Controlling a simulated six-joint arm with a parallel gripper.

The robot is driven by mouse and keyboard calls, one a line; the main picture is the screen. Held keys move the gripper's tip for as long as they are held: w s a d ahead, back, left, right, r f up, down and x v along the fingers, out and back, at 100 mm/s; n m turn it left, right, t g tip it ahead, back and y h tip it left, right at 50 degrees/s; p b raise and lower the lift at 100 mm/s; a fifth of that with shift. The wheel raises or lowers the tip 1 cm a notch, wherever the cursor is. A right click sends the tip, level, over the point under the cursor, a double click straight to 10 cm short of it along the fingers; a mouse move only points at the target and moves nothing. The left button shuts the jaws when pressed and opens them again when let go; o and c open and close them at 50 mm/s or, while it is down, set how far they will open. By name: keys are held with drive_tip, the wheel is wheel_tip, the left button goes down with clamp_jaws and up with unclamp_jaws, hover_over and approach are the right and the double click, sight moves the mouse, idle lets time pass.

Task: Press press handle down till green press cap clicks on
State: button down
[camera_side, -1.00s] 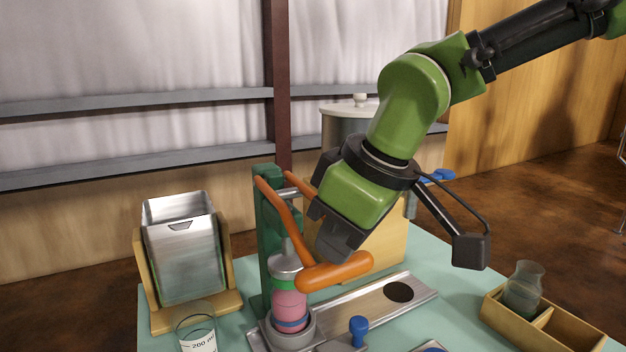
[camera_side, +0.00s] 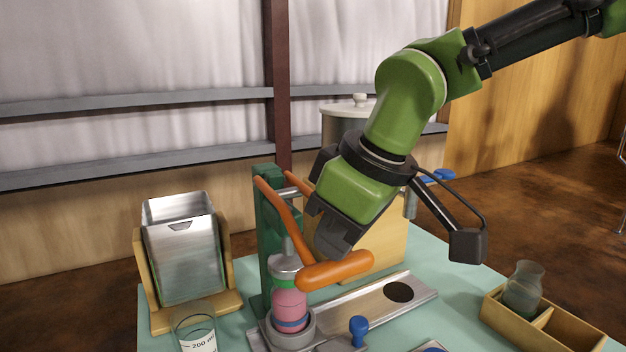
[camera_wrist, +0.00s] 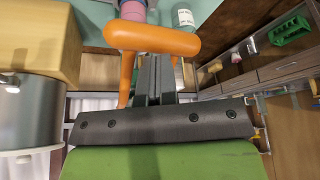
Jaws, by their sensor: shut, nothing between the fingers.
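The orange press handle (camera_side: 335,270) is lowered, its grip bar lying beside the top of the jar; it also shows in the wrist view (camera_wrist: 150,38). The green press frame (camera_side: 268,232) stands behind it. A metal plunger (camera_side: 285,266) sits over the green press cap (camera_side: 284,283) on a jar with pink contents (camera_side: 290,303), which stands in a grey round holder (camera_side: 291,336). I cannot tell whether the cap is fully seated. My gripper (camera_side: 330,245) is shut and empty, just behind and above the grip bar; contact is unclear. Its fingers also show in the wrist view (camera_wrist: 154,80).
A metal bin (camera_side: 182,255) in a wooden stand is at left, with a glass beaker (camera_side: 196,335) in front. A metal rail (camera_side: 360,315) with a dark hole and a blue knob (camera_side: 358,328) lies right of the press. A wooden box (camera_side: 545,325) holds a flask (camera_side: 523,290).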

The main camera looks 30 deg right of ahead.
wheel_tip(320, 180, up, 10)
drive_tip(key=shift+r, duration=0.2)
idle(0.8)
drive_tip(key=shift+d, duration=0.1)
drive_tip(key=s+d+m+t, duration=0.1)
drive_tip(key=s+d+m, duration=0.4)
drive_tip(key=s+d, duration=0.45)
drive_tip(key=s+d+f+m+t, duration=0.2)
drive_tip(key=s+d+f+m, duration=0.3)
drive_tip(key=s+d, duration=0.1)
drive_tip(key=shift+s+d+f, duration=0.3)
drive_tip(key=shift+s, duration=0.1)
idle(0.5)
